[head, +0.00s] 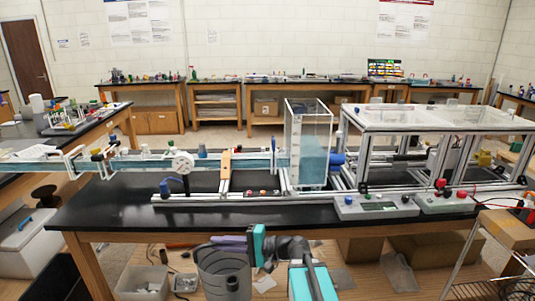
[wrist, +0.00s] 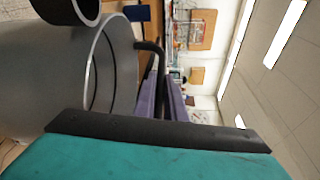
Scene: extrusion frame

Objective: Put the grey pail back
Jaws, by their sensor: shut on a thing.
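The grey pail (head: 222,272) is at the bottom of the head view, in front of the black bench, with its open rim facing up. My gripper (head: 257,248), teal and dark grey, is at the pail's right side and shut on it. In the wrist view the pail (wrist: 45,75) fills the left side, with its round rim seen close up. A teal and black part of my gripper (wrist: 155,140) crosses the bottom of that view. The exact contact between the jaws and the pail is hidden.
The black bench (head: 120,212) carries a flume with a clear water tank (head: 310,150) and control boxes (head: 375,207). Below it are a light bin (head: 143,282) and cardboard boxes (head: 360,250). A wire rack (head: 470,265) stands at the right. Bare bench top shows at the front left.

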